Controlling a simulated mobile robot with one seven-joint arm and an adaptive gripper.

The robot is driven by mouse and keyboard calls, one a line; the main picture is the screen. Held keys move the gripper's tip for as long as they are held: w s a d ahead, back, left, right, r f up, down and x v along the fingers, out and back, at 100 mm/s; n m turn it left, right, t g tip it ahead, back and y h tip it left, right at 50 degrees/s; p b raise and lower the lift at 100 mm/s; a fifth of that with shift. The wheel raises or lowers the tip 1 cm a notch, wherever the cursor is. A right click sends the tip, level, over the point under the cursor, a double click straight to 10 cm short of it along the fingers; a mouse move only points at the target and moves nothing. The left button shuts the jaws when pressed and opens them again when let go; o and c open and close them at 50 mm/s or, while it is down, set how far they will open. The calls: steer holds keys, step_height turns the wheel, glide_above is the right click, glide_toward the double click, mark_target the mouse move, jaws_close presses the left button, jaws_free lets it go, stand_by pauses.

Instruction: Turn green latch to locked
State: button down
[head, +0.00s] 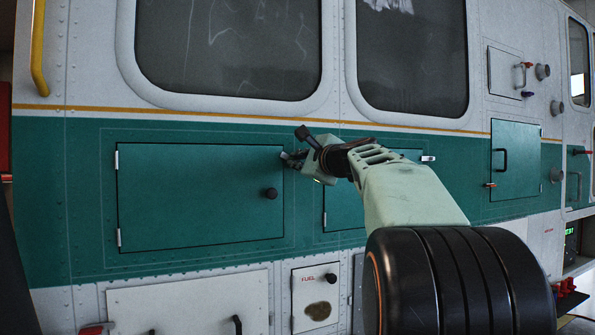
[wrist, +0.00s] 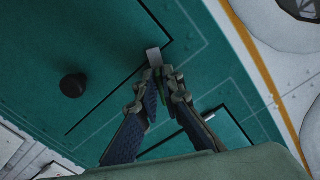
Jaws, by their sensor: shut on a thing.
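A green door panel (head: 200,195) with a round black knob (head: 270,193) is closed flush in the green band of the helicopter side. The panel (wrist: 110,85) and its knob (wrist: 73,85) also show in the wrist view. My gripper (head: 290,158) is at the panel's upper right edge, and its fingers (wrist: 160,75) are shut on a small latch there. A grey metal tab (wrist: 153,56) of the latch sticks out past the fingertips, over the panel's edge seam. The rest of the latch is hidden between the fingers.
Another green panel (head: 343,207) lies right behind my arm, with a light metal fitting (head: 428,158) at its upper right. A green door (head: 515,170) with a black handle is further right. Windows are above; a fuel cover (head: 315,297) is below.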

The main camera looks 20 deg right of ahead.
steer(key=n+b, duration=0.2)
steer(key=n, duration=0.1)
steer(key=n+b, duration=0.1)
steer(key=n, duration=0.1)
steer(key=shift+f, duration=0.3)
steer(key=shift+a, duration=0.1)
stand_by(0.3)
steer(key=c, duration=2.1)
jaws_free()
steer(key=shift+s, duration=0.1)
steer(key=s, duration=1.2)
steer(key=shift+d, duration=0.25)
steer(key=shift+w, duration=0.1)
